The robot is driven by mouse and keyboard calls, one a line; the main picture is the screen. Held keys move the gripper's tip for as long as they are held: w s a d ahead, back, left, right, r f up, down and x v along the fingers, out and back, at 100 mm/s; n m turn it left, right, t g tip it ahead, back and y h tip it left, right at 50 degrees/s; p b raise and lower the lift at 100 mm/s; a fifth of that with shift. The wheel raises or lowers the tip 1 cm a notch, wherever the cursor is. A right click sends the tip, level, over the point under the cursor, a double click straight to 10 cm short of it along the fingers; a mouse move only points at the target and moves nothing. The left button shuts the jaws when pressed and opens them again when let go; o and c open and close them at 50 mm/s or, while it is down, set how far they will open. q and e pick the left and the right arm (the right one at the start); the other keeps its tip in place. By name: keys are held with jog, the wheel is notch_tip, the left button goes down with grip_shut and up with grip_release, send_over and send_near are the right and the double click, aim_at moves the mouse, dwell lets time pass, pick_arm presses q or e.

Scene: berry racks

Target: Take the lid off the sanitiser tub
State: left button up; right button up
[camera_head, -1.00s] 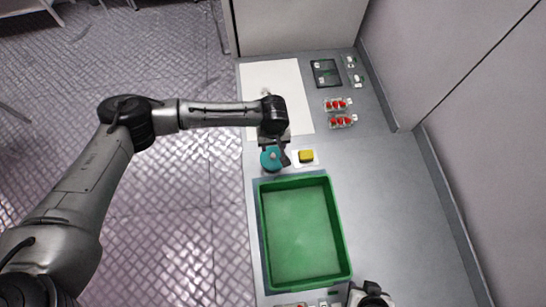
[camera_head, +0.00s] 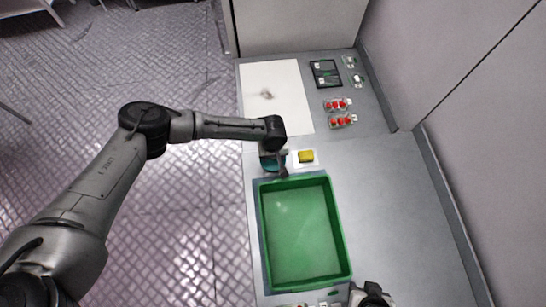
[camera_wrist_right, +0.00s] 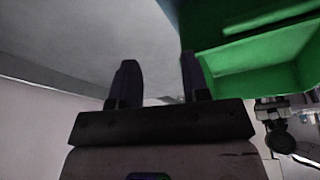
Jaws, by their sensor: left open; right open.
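The sanitiser tub with its teal lid (camera_head: 268,166) stands on the bench just behind the green crate's far left corner. In the head view it is mostly hidden under my left gripper. My left gripper (camera_head: 276,169) is open and over the tub, with its fingers close to the lid; I cannot tell whether they touch it. My right gripper (camera_wrist_right: 156,82) is open and empty in the right wrist view. In the head view only part of it (camera_head: 370,292) shows at the bottom edge, beside the crate's near right corner.
The green crate (camera_head: 343,232) is empty and fills the near left of the bench. A yellow sponge (camera_head: 306,156) on a white tray lies right of the tub. Two punnets of red berries (camera_head: 341,121), a black tray (camera_head: 325,73) and a white sheet (camera_head: 290,95) lie farther back. The bench's right side is clear.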

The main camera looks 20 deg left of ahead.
pick_arm(q)
grip_shut()
dwell(0.4)
